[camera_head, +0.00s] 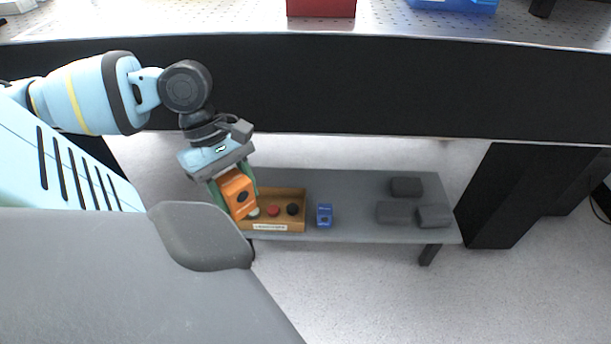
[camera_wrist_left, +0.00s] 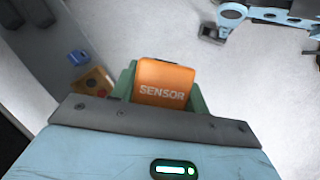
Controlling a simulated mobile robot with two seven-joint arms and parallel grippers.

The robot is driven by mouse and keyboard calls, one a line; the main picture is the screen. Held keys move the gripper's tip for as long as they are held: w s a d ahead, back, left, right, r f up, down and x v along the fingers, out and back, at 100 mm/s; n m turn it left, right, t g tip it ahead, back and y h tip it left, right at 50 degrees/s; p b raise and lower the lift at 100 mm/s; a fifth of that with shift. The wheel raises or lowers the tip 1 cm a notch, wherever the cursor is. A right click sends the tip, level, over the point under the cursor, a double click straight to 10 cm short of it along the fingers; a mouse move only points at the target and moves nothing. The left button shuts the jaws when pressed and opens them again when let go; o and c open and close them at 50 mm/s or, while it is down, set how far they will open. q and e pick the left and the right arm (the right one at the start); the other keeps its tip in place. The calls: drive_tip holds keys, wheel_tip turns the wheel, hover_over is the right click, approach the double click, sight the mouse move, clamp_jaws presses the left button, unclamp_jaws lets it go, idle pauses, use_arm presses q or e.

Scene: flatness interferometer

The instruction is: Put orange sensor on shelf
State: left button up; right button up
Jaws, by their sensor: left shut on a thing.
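Whether the sensor touches the tray cannot be told from the head view.
The wooden tray (camera_head: 278,227) holds several round pieces, one red, one black. A small blue block (camera_head: 324,215) sits right of it. Dark grey blocks (camera_head: 406,187) lie on the shelf's right. The black table edge (camera_head: 350,85) overhangs behind. Shelf between blue and grey blocks is clear.

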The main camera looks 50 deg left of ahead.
use_arm(q)
drive_tip(key=w+d+r+m+g, duration=0.3)
drive_tip(key=w+d+r+m, duration=0.3)
drive_tip(key=w+d+m, duration=0.15)
drive_tip(key=d+r+m+g+y, duration=0.1)
drive_tip(key=d+m+y, duration=0.1)
drive_tip(key=d+m, duration=0.4)
drive_tip(key=d, duration=0.4)
drive_tip(key=shift+d+r, duration=0.15)
drive_tip(key=shift+d, duration=0.2)
